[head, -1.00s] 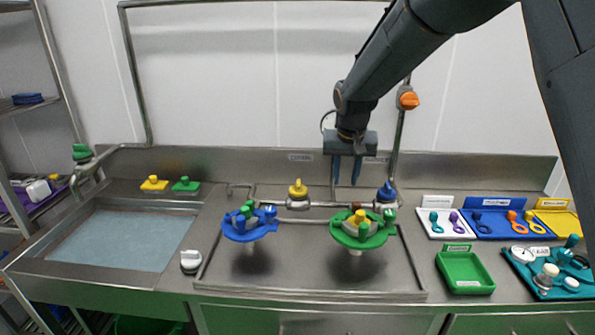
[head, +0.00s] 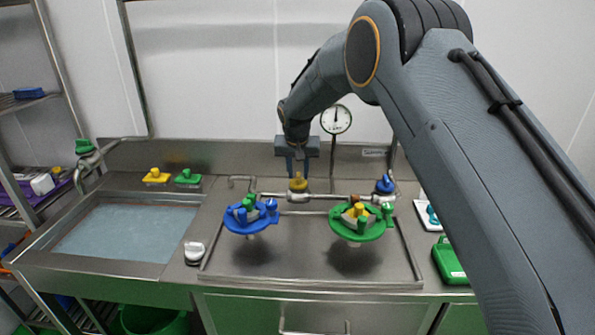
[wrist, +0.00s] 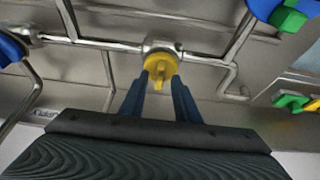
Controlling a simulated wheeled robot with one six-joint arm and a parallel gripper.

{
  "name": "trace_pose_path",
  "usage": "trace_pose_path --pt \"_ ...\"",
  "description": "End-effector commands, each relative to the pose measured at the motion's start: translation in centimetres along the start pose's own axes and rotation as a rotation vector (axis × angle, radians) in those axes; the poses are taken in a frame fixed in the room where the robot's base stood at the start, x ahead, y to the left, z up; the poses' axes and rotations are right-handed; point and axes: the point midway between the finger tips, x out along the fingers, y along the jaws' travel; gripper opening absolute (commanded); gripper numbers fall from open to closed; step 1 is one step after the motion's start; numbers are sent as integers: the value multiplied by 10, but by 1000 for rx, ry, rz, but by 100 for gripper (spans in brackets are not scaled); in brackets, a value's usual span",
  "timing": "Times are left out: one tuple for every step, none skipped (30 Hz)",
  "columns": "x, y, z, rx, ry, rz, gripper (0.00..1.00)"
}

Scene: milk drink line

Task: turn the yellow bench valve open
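The yellow bench valve (head: 298,184) sits on the steel pipe along the back of the bench, left of a blue valve. My gripper (head: 298,174) is over it, pointing down, with its two fingers apart. In the wrist view the yellow knob (wrist: 160,68) shows at the fingertips (wrist: 161,76), with one finger toward each side of it. Whether the fingers touch the knob cannot be told. The lower part of the valve is partly hidden in the head view.
The blue valve (head: 385,186) stands to the right on the same pipe. A blue wheel (head: 250,217) and a green wheel (head: 357,222) stand in front. A round gauge (head: 336,118) is behind. A sink basin (head: 125,234) lies left. My arm hides much of the right side.

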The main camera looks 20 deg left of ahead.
Motion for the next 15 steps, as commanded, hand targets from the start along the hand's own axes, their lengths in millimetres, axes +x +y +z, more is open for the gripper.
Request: trace_pose_path --pt "3 0 0 0 0 0 29" --pt "4 0 0 0 0 0 29" --pt "5 0 0 0 1 0 29" --pt "6 0 0 0 1 0 29" --pt "7 0 0 0 1 0 29" --pt "7 0 0 0 1 0 29" --pt "7 0 0 0 1 0 29" --pt "8 0 0 0 1 0 29" --pt "8 0 0 0 1 0 29" --pt "8 0 0 0 1 0 29" --pt "8 0 0 0 1 0 29" --pt "8 0 0 0 1 0 29" --pt "7 0 0 0 1 0 24" --pt "7 0 0 0 1 0 19" --pt "7 0 0 0 1 0 12"
